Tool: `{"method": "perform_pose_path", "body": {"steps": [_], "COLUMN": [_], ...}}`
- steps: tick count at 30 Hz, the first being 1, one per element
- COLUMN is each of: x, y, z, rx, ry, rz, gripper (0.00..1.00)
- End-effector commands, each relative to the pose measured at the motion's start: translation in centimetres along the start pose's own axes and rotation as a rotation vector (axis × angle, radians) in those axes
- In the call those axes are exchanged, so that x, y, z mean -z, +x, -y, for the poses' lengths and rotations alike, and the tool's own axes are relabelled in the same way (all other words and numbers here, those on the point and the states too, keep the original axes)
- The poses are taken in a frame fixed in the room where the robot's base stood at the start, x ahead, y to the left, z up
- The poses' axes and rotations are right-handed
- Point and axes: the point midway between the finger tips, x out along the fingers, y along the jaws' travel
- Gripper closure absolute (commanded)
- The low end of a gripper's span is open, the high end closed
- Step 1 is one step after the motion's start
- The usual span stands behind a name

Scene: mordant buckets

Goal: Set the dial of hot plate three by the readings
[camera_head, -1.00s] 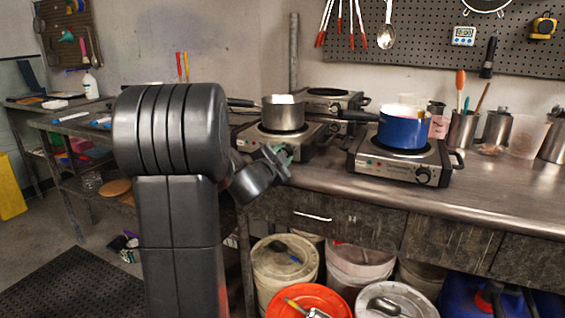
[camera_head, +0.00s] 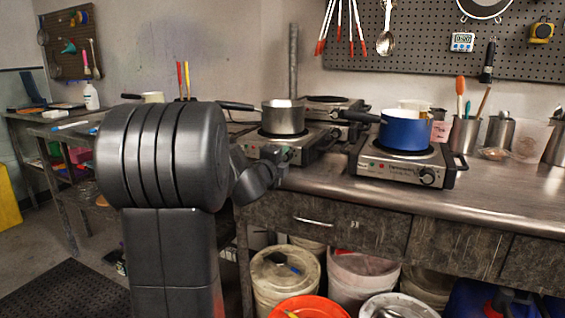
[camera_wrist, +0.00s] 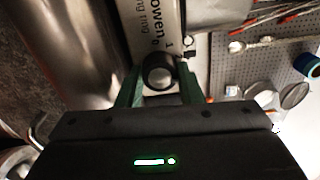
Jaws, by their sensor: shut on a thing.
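A steel hot plate (camera_head: 322,142) bears a steel saucepan (camera_head: 283,118); my gripper (camera_head: 282,154) is at its front. In the wrist view my gripper (camera_wrist: 159,78) has its green fingers shut on the round dark dial (camera_wrist: 160,72) of a hot plate (camera_wrist: 150,22). Printed lettering shows on that panel beside the dial. Another hot plate (camera_head: 393,167), with a dial (camera_head: 427,176) and a blue pot (camera_head: 405,129), stands to the right. A further hot plate (camera_head: 340,105) stands behind. I cannot read a plate number or the dial's setting.
A pegboard (camera_head: 420,45) with a digital timer (camera_head: 462,42) and utensils hangs behind. Steel canisters (camera_head: 464,132) stand at the bench's right. Buckets (camera_head: 284,275) stand below the drawers. The bench top (camera_head: 375,195) is clear at the front.

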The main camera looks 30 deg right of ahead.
Motion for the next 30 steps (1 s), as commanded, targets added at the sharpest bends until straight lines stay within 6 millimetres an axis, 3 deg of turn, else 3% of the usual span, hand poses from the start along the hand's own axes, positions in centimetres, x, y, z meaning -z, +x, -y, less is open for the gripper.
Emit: {"method": "perform_pose_path", "body": {"steps": [18, 19, 21, 30], "x": [0.03, 0.04, 0.03, 0.01], "y": [-0.02, -0.02, -0.02, -0.01], "z": [-0.18, -0.18, -0.17, -0.11], "rx": [-0.003, -0.003, -0.003, -0.003], "ry": [0.039, 0.039, 0.038, 0.032], "rz": [0.000, 0.000, 0.000, 0.000], "gripper": [0.90, 0.61, 0.48, 0.45]}}
